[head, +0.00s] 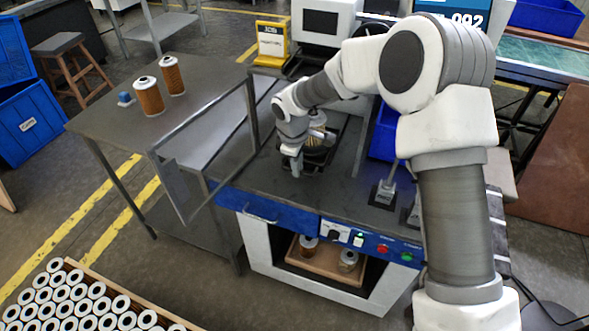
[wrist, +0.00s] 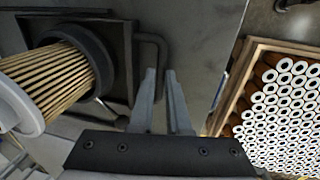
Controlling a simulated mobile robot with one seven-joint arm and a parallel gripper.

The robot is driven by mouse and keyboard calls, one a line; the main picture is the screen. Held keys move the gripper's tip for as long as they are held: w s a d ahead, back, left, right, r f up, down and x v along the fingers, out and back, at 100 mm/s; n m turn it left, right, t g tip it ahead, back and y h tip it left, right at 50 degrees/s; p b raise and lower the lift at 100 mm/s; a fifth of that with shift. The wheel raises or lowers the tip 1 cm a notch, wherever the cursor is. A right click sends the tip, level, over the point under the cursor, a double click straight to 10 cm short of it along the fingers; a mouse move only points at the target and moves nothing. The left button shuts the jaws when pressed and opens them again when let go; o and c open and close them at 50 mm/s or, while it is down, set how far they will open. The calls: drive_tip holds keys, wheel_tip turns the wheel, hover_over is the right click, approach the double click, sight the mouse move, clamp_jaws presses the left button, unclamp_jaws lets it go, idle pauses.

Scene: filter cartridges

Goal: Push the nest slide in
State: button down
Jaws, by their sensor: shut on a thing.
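The nest slide is a dark plate with a round cup (wrist: 95,48), set in the machine's dark worktop. A filter cartridge with pale pleats and a white end (wrist: 45,82) stands in the cup. In the head view the cartridge (head: 317,121) is partly hidden by my arm. A dark bar handle (wrist: 158,52) sticks out from the slide's front edge. My gripper (head: 293,172) is low over the worktop, in front of the slide. In the wrist view its fingers (wrist: 162,75) are close together at the handle and shut on it; the contact itself is partly hidden.
An open framed guard door (head: 205,150) stands left of the slide. A side table (head: 110,100) holds two brown cartridges. Small fixtures (head: 383,193) stand on the worktop at right. A crate of cartridges (head: 70,300) is at the lower left. The front worktop is clear.

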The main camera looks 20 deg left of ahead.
drive_tip(key=shift+a, duration=0.1)
drive_tip(key=c, duration=0.9)
unclamp_jaws()
drive_tip(key=s+r, duration=0.1)
drive_tip(key=r, duration=0.4)
drive_tip(key=s+r+p, duration=0.1)
drive_tip(key=r, duration=0.5)
drive_tip(key=s+r, duration=0.1)
drive_tip(key=r, duration=0.5)
drive_tip(key=shift+s+a+r+p, duration=0.1)
drive_tip(key=shift+p, duration=0.25)
